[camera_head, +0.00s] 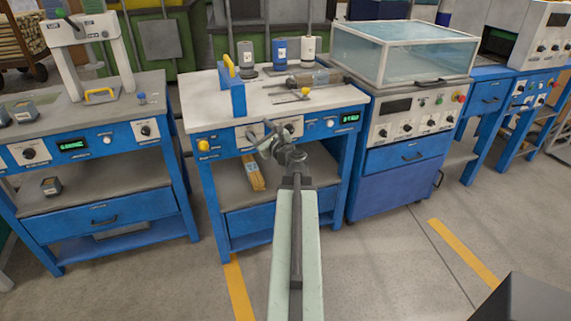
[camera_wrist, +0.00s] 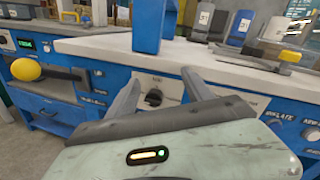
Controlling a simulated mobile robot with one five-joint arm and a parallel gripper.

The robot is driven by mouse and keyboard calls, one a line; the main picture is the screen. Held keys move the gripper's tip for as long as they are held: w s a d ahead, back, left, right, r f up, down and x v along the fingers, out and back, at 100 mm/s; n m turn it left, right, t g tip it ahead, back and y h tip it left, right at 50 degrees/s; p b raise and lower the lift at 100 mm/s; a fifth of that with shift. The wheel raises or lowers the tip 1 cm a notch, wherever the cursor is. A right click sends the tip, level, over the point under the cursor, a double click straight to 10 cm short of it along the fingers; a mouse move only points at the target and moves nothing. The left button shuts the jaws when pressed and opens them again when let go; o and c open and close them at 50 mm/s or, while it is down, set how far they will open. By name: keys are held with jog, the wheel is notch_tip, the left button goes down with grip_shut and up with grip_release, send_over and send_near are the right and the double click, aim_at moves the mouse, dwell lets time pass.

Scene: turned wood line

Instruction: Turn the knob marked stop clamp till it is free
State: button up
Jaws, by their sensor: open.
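A black knob (camera_wrist: 153,98) on a pale plate shows in the wrist view, on the blue front panel of the middle bench. Its marking is too small to read, so I cannot tell whether it is the stop clamp. My gripper (camera_wrist: 160,83) is open, with one finger on each side of the knob in the picture. The fingers appear short of the panel, with no contact visible. In the head view my gripper (camera_head: 261,134) is in front of the same panel and hides part of it. Another dark knob (camera_head: 289,128) shows to its right.
A yellow ball-ended control (camera_wrist: 25,69) sticks out at the left in the wrist view. The worktop (camera_head: 262,101) above the panel bears a blue upright frame (camera_head: 232,92) and several canisters. Below, a shelf holds a wooden piece (camera_head: 253,173). The floor in front is clear.

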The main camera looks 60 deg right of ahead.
aim_at(291, 133)
jog(key=s+d+f+m+g+h+b, duration=0.1)
jog(key=s+d+f+h+b, duration=0.1)
jog(key=s+d+f, duration=0.3)
jog(key=s+d+f+m+g+h+b, duration=0.1)
jog(key=s+d+f+m+b, duration=0.1)
jog(key=s+d, duration=0.35)
jog(key=shift+n, duration=0.3)
jog(key=x, duration=0.5)
jog(key=shift+w+a+r, duration=0.1)
jog(key=shift+w+r, duration=0.15)
jog(key=shift+w, duration=0.3)
jog(key=shift+c, duration=0.3)
